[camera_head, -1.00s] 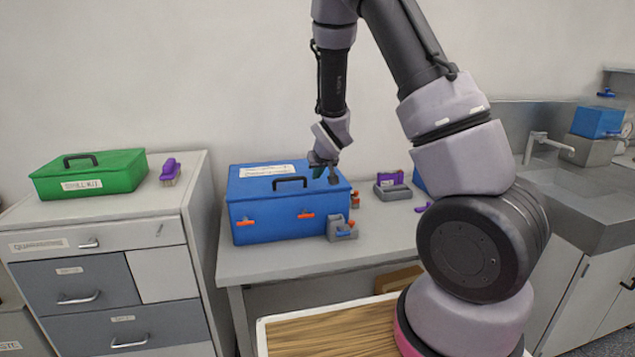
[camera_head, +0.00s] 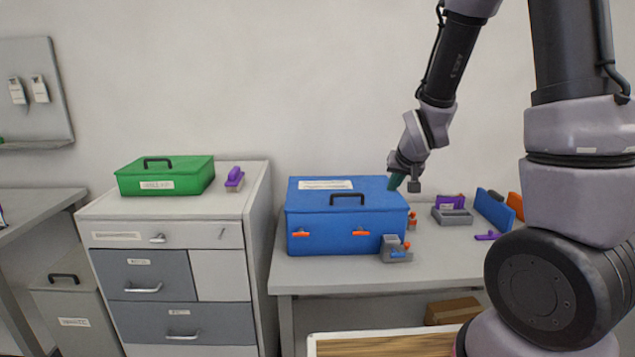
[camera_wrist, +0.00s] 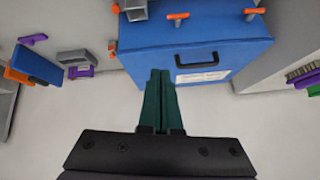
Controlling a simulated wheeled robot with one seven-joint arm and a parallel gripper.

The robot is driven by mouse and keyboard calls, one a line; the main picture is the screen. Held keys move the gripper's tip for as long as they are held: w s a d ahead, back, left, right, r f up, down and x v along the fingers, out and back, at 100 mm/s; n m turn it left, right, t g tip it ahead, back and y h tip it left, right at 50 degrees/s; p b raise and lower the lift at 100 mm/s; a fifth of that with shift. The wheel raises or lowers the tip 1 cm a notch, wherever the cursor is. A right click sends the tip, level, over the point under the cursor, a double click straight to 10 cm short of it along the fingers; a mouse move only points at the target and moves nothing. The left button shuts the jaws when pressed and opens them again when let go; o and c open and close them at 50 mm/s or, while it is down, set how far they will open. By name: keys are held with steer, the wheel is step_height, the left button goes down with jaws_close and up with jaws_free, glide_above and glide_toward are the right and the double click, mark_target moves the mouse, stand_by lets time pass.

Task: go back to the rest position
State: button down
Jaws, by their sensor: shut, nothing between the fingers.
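My gripper (camera_head: 404,183) is in the air near the right rear edge of the blue box's lid in the head view. Its green fingers (camera_wrist: 160,88) are together and empty in the wrist view. The blue box (camera_head: 340,222) stands on the grey table with its lid down, a black handle on top and orange latches in front. It also shows in the wrist view (camera_wrist: 225,45), just beyond the fingertips. I cannot tell whether the fingers touch it.
A small grey fixture (camera_head: 394,250) stands at the box's front right corner. A grey holder (camera_head: 452,215) and blue and orange panels (camera_head: 494,208) are farther right. A green spill kit (camera_head: 165,178) and purple brush (camera_head: 234,179) sit on the drawer cabinet (camera_head: 160,235) at left.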

steer(key=s+d+r+m+y, duration=0.1)
steer(key=s+r+m, duration=0.1)
steer(key=s+r, duration=1.9)
steer(key=shift+s+d+r+g+y, duration=0.25)
steer(key=shift+s+d+g+y, duration=0.05)
steer(key=shift+d+g, duration=0.1)
